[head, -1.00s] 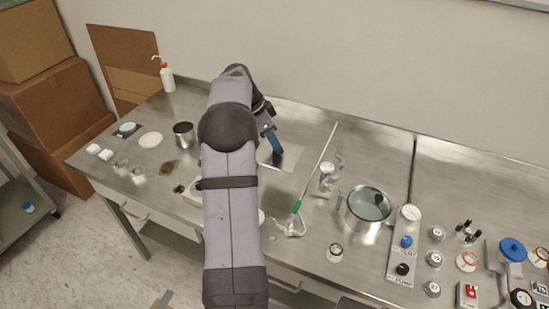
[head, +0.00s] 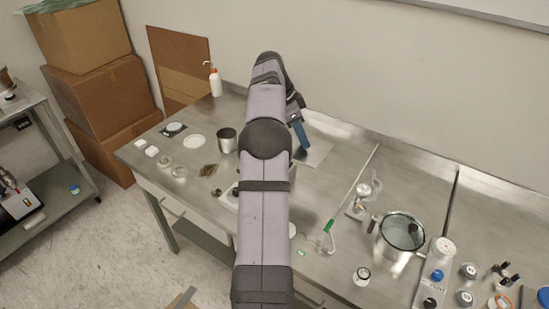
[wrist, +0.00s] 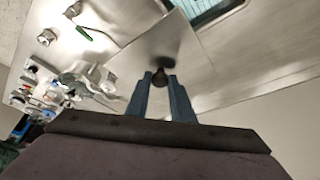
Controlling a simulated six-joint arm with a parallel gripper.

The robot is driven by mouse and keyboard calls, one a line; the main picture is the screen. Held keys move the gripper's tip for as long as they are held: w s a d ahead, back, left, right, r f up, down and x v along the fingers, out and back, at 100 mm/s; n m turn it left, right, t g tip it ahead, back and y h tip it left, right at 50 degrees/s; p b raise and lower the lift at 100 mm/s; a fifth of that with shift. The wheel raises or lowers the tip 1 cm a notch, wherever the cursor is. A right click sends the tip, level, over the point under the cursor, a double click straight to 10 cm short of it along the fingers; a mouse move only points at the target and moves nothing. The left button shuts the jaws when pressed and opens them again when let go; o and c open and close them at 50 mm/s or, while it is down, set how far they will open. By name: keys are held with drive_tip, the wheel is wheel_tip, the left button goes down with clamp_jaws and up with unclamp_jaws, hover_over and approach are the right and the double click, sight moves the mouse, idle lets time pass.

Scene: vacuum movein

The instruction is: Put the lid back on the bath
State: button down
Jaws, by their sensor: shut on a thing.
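The lid (wrist: 135,62) is a flat square metal plate with a dark knob (wrist: 158,74) in its middle. My gripper (wrist: 160,82) is shut on that knob, one blue finger on each side. In the head view, the lid (head: 318,154) shows beside my gripper (head: 301,137), low over the bench; I cannot tell whether it touches the bench. The bath (wrist: 205,10), a rectangular opening with teal contents and a metal rim, is partly cut off at the top of the wrist view, close to the lid's edge. I cannot make it out in the head view, where my arm covers part of the bench.
A glass rod with a green part (head: 328,226), a small stand (head: 361,200) and a round pot (head: 400,236) stand right of the lid. A metal beaker (head: 227,140) and a white dish (head: 194,142) are left. Bare bench lies behind the lid.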

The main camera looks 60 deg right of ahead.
drive_tip(key=w+a+p, duration=0.2)
drive_tip(key=w+p, duration=0.4)
drive_tip(key=w, duration=0.4)
drive_tip(key=shift+w+a+f, duration=0.15)
drive_tip(key=shift+f, duration=1.5)
drive_tip(key=shift+w+a+f, duration=0.1)
drive_tip(key=shift+a+f, duration=0.05)
drive_tip(key=shift+f, duration=1.45)
drive_tip(key=shift+w+a+f, duration=0.15)
drive_tip(key=shift+f, duration=1.5)
drive_tip(key=shift+f, duration=0.25)
drive_tip(key=c, duration=2)
unclamp_jaws()
drive_tip(key=shift+f, duration=0.1)
drive_tip(key=o, duration=0.5)
drive_tip(key=shift+c, duration=0.2)
